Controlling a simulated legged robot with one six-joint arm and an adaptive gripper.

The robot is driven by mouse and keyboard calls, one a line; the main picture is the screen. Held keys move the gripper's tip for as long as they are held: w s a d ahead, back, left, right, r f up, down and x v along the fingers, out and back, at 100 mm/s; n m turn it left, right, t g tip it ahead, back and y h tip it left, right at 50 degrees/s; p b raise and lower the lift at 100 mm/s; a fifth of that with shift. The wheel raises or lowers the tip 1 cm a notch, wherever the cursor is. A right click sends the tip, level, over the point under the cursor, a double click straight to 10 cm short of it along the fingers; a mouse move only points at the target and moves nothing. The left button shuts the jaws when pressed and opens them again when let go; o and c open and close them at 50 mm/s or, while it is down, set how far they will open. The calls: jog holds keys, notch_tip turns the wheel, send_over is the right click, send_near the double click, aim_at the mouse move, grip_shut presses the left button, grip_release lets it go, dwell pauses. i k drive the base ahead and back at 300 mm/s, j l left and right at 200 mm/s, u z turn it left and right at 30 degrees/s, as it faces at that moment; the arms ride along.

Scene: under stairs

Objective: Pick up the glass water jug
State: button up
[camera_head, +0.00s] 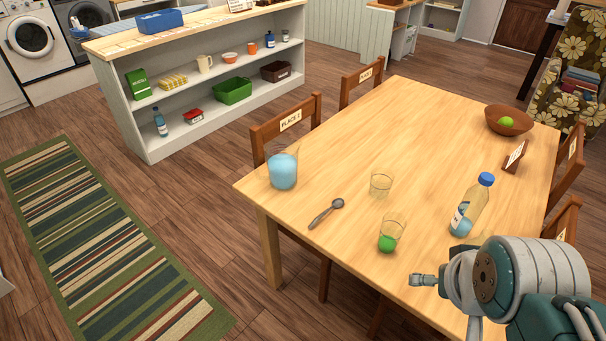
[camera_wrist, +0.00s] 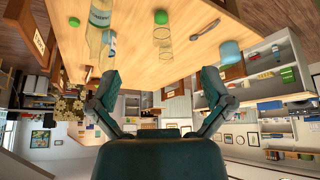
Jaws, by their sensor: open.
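The glass water jug (camera_head: 283,170) holds blue water and stands upright near the table's left corner. It also shows in the wrist view (camera_wrist: 229,52), right of centre. My gripper (camera_head: 422,280) is over the table's front right side in the head view, well apart from the jug. In the wrist view its two fingers (camera_wrist: 160,80) are spread wide with nothing between them. The head view shows only part of the gripper.
A shelf unit (camera_head: 150,138) stands behind, left.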

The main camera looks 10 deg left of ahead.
aim_at(282, 155)
jog(key=i+j, duration=0.15)
jog(key=j, duration=0.25)
jog(key=i+j+z, duration=0.15)
jog(key=j, duration=0.2)
jog(key=i+j, duration=0.2)
jog(key=j, duration=0.2)
jog(key=i+j+z, duration=0.1)
jog(key=j, duration=0.3)
jog(key=i+j, duration=0.15)
jog(key=j, duration=0.25)
jog(key=i+j+z, duration=0.15)
jog(key=j, duration=0.3)
jog(key=i+j, duration=0.1)
jog(key=j, duration=0.3)
